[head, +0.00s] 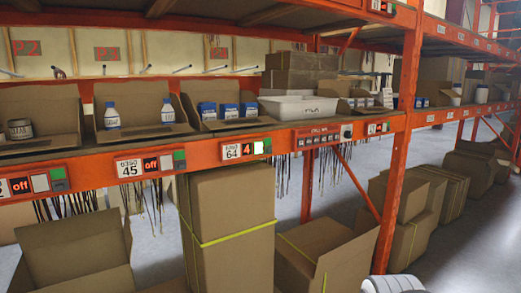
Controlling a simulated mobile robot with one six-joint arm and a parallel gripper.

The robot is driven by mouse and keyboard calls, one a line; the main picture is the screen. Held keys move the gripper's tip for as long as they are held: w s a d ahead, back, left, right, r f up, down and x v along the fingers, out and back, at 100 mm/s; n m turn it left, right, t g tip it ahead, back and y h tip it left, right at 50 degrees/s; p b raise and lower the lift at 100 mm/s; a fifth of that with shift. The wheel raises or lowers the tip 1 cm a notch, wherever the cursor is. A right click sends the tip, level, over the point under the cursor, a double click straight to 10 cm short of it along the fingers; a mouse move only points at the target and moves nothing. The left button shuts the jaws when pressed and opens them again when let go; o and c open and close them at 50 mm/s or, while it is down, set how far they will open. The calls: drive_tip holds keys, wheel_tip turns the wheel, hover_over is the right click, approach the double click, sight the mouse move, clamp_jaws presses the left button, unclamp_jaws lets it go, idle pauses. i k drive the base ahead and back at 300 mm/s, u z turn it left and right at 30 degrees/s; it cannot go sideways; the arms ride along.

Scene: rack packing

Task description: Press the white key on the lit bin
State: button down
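The lit bin is the open cardboard bin (195,111) with small blue-and-white boxes (229,111), above the label "6350 64". Its orange module (244,149) on the shelf beam shows a glowing "4". The white key (258,148) beside that display is bright, with a green key at its right.
A white tote (297,109) stands right of the lit bin. Bins with white bottles (112,117) and a jar (20,129) are at left. Tall strapped cartons (229,230) and an open carton (328,255) stand below the beam. An orange upright (398,150) rises at right; the aisle floor beyond is partly clear.

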sight(258, 145)
drive_tip(key=z, duration=0.05)
drive_tip(key=i, duration=1)
drive_tip(key=u, duration=0.05)
